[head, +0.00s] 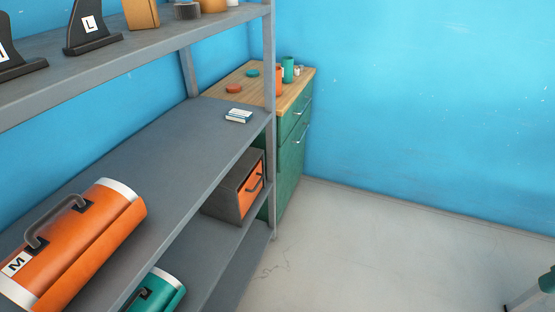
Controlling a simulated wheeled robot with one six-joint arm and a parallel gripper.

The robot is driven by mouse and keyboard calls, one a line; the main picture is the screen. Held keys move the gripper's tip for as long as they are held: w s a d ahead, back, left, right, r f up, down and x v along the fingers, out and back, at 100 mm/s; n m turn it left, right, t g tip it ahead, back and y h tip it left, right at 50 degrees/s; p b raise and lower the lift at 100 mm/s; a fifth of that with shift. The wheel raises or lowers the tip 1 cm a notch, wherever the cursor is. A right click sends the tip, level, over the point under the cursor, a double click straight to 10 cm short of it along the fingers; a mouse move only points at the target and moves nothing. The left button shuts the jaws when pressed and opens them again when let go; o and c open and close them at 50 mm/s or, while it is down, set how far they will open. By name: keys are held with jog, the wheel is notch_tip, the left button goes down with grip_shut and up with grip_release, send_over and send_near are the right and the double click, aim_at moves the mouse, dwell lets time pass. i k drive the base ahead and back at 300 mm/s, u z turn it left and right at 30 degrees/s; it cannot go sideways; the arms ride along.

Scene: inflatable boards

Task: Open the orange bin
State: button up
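The orange bin (251,189) is a dark grey box with an orange front and a grey bar handle. It stands on a lower shelf at the far end of the grey rack, its front facing right, and looks closed. The rack's post and the shelf above hide part of it. My gripper is not in view.
The grey shelf rack (160,140) fills the left side. It holds an orange roll (95,235) marked M, a teal roll (160,294) and a small white box (239,116). A green cabinet (290,165) stands behind the rack. The floor (370,250) to the right is mostly clear.

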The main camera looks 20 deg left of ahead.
aim_at(251, 186)
jog(key=i, duration=1.4)
jog(key=u, duration=1.75)
